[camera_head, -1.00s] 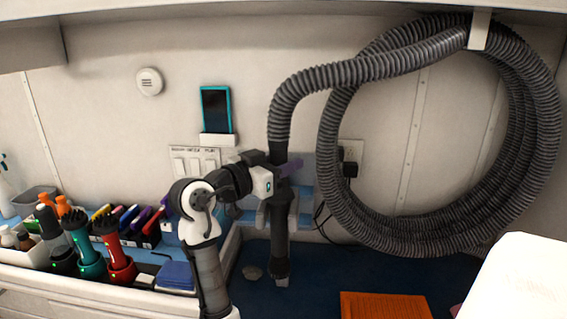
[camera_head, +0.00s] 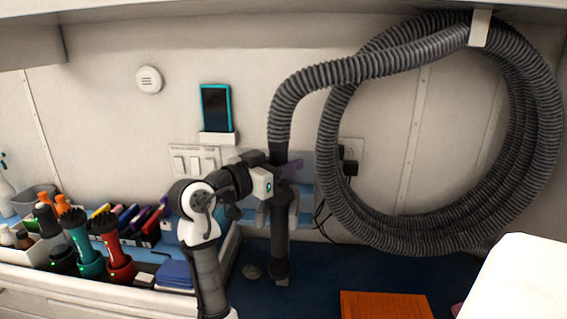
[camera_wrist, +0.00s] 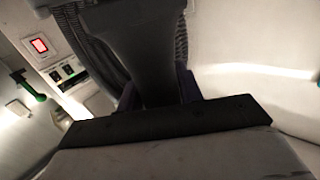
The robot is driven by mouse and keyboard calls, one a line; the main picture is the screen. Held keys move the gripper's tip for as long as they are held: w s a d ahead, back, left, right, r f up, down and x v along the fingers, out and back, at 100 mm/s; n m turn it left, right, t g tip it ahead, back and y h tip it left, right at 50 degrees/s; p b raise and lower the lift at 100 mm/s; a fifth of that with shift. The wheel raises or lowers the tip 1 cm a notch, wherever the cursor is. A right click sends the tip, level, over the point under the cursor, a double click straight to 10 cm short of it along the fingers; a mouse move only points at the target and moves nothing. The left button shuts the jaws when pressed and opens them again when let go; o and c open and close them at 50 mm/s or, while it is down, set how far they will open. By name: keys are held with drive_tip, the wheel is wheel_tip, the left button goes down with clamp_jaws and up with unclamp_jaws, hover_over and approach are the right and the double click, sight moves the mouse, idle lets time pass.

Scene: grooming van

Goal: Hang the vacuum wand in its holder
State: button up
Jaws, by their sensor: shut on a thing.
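The vacuum wand (camera_head: 280,250) is a dark upright tube at the middle of the head view, with the ribbed grey hose (camera_head: 281,118) rising from its top. My gripper (camera_head: 283,170) is shut on its upper part. In the wrist view the dark wand (camera_wrist: 145,45) runs between my purple finger pads. The holder (camera_head: 305,212) looks like a pale blue-grey bracket on the back wall, right around the wand's middle. The wand stands at or just in front of it. My arm and the wand hide part of the holder, so I cannot tell whether the wand is seated.
A large coil of hose (camera_head: 535,130) hangs from a white hook (camera_head: 480,28) at the right. Red (camera_head: 112,240) and teal (camera_head: 80,240) clippers stand left of my arm. An orange mat (camera_head: 385,306) and a white object (camera_head: 520,280) are at front right.

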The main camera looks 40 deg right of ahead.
drive_tip(key=shift+f, duration=0.3)
drive_tip(key=o, duration=1.8)
drive_tip(key=shift+a+b, duration=0.6)
drive_tip(key=shift+a, duration=4.4)
